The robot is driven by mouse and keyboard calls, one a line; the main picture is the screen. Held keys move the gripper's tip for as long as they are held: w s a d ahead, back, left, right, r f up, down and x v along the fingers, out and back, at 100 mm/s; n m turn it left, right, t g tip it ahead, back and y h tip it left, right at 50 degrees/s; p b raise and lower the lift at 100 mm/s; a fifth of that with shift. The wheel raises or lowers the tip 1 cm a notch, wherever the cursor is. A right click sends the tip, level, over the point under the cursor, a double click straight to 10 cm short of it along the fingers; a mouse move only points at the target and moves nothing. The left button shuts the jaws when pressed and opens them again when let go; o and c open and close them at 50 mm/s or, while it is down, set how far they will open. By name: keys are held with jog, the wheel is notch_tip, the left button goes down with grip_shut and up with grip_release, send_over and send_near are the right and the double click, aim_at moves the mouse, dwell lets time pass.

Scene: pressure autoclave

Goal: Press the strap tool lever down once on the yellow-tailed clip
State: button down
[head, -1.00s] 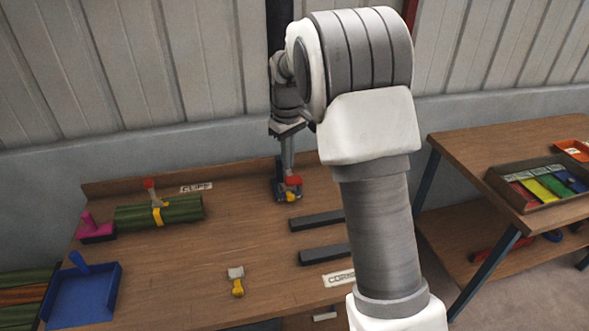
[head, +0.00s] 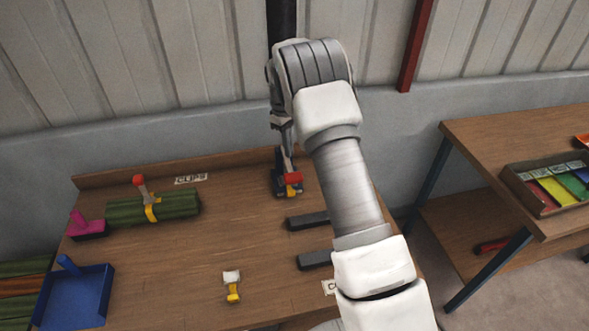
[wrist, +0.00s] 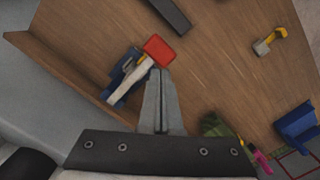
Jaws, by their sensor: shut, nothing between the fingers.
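A dark blue tool (head: 280,186) with a yellow part (head: 292,190) and a red-ended lever (head: 292,178) stands at the back of the wooden bench. In the wrist view the lever's pale bar runs across the tool to a square red pad (wrist: 160,50). My gripper (wrist: 162,76) is shut and empty, its tips close beside the red pad; I cannot tell whether they touch. A second red-tipped lever (head: 139,182) stands up from a yellow strap (head: 152,211) around a green bundle (head: 180,206) at the left. A loose pale clip with a yellow tail (head: 232,287) lies near the front.
Two dark bars (head: 308,220) lie right of the bench's middle. A second table (head: 470,130) with a tray of coloured compartments (head: 518,183) is at the right. The bench's middle is clear.

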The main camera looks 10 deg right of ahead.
aim_at(292, 175)
jog(key=shift+f, duration=0.2)
dwell(0.3)
jog(key=shift+s+d+f+b, duration=0.15)
jog(key=shift+f+b, duration=0.85)
jog(key=shift+f, duration=0.7)
jog(key=shift+s+d+f+b, duration=0.1)
jog(key=shift+f+b, duration=0.85)
jog(key=shift+f, duration=0.7)
